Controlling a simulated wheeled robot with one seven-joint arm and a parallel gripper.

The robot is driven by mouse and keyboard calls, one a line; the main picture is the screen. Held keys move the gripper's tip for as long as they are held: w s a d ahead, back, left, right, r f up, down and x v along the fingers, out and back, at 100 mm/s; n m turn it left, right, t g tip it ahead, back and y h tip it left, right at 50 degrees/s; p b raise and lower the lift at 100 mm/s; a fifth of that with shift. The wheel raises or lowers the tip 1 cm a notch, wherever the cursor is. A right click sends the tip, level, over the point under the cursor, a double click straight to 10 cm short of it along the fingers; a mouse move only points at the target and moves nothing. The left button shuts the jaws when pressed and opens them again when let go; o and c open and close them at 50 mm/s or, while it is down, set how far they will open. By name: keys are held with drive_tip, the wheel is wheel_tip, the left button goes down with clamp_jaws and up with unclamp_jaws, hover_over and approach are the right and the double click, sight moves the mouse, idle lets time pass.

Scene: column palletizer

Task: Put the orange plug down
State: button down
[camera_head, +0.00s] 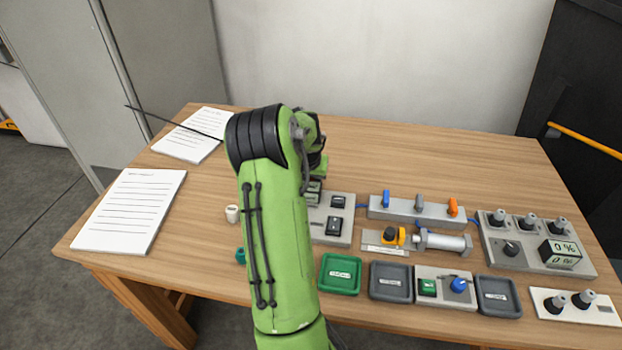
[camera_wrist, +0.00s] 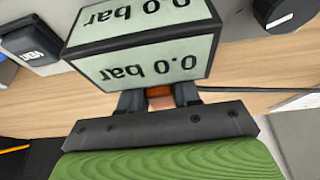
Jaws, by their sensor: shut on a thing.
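In the wrist view my gripper (camera_wrist: 160,98) is shut on the orange plug (camera_wrist: 159,90), a small orange piece between the dark fingertips. The display box reading 0.0 bar (camera_wrist: 150,55) stands right beyond the fingertips and hides much of the plug. I cannot tell whether the plug touches the box or the table. In the head view my green arm covers most of the gripper and the plug is hidden. Part of the display box (camera_head: 314,191) shows beside the arm.
A green tray (camera_head: 322,274) and grey trays (camera_head: 374,281) (camera_head: 483,296) line the table's front edge. A valve block (camera_head: 415,213) with blue, grey and orange levers stands behind. A white cup (camera_head: 232,214) is left of my arm. The table's back (camera_head: 430,150) is clear.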

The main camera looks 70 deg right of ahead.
drive_tip(key=c, duration=0.8)
unclamp_jaws()
drive_tip(key=shift+f, duration=0.1)
drive_tip(key=p+v, duration=0.3)
drive_tip(key=v, duration=0.9)
drive_tip(key=shift+r, duration=0.2)
drive_tip(key=w+a+r+n+t+y, duration=0.1)
drive_tip(key=w+a+r+n, duration=0.2)
drive_tip(key=a, duration=0.7)
drive_tip(key=w+a+r+n+t+y, duration=0.1)
drive_tip(key=w+a+r+n+t, duration=0.15)
drive_tip(key=a, duration=0.65)
drive_tip(key=w+a+r+n+t+y, duration=0.1)
drive_tip(key=w+a+r+n, duration=0.25)
drive_tip(key=a, duration=0.65)
drive_tip(key=s+a+n+y, duration=0.1)
drive_tip(key=s+a+n, duration=0.5)
drive_tip(key=s+a, duration=0.5)
drive_tip(key=a, duration=0.3)
